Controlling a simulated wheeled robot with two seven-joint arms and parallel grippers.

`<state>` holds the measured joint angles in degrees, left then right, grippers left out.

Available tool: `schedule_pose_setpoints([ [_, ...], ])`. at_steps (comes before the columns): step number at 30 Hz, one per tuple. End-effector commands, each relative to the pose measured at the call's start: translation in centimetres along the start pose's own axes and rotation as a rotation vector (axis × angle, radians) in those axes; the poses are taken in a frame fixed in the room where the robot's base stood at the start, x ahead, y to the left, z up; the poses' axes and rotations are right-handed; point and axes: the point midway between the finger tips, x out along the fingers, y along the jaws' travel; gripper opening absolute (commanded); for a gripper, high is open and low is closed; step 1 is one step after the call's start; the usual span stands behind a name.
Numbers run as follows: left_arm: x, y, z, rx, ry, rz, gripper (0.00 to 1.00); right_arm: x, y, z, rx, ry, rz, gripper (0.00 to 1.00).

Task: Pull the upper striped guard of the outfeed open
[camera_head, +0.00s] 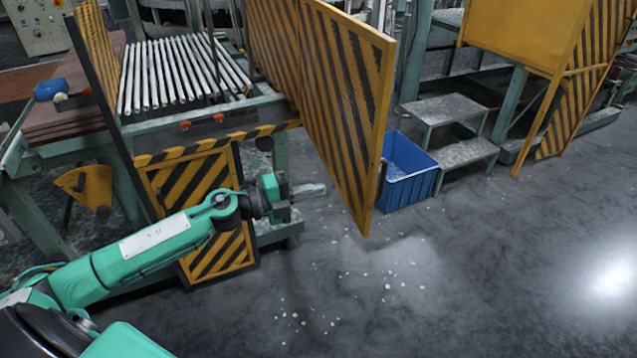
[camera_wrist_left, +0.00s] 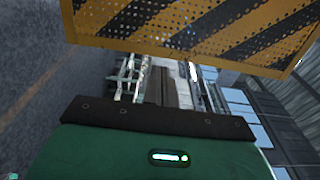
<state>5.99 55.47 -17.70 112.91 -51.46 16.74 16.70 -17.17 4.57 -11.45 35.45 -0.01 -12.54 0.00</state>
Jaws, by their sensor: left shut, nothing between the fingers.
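The upper striped guard (camera_head: 335,95) of the outfeed is a yellow and black perforated panel. In the head view it stands swung out from the right side of the outfeed, jutting toward me over the floor. A small dark handle (camera_head: 381,178) shows near its free edge. My left gripper (camera_head: 318,189) is shut and empty, just left of the panel's lower part; I cannot tell whether it touches. In the left wrist view the striped panel (camera_wrist_left: 200,30) spans the top, beyond the gripper's dark edge. My right gripper is not in view.
White glass tubes (camera_head: 180,72) lie on the outfeed. A lower striped guard (camera_head: 200,200) stands below, behind my left arm. A blue bin (camera_head: 408,172) and metal steps (camera_head: 448,125) stand right of the open panel. White shards (camera_head: 388,286) lie on the floor; the floor at right is clear.

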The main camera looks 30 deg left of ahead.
Motion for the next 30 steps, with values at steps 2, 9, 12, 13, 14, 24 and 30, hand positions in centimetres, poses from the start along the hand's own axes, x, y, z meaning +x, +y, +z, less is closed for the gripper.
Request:
schedule_pose_setpoints([
  [2,1.2,-0.5,0.1,0.000,-0.001,-0.004,0.00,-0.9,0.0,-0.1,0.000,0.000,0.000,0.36],
  [9,5.1,-0.6,0.1,0.000,-0.001,-0.004,0.00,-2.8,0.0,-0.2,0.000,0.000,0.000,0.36],
  [12,7.0,-0.6,0.0,-0.001,-0.001,-0.005,0.00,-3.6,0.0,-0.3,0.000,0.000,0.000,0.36],
  [13,7.5,-0.6,0.1,-0.002,-0.001,-0.004,0.00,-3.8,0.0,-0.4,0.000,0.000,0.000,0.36],
  [14,8.1,-0.6,0.0,-0.002,-0.001,-0.004,0.00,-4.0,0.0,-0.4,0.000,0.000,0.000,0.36],
  [24,11.7,-0.2,0.0,-0.001,-0.002,-0.002,0.00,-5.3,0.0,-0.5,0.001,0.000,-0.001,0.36],
  [30,12.1,-0.1,0.1,0.000,-0.002,-0.001,0.00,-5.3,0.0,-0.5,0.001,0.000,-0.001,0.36],
])
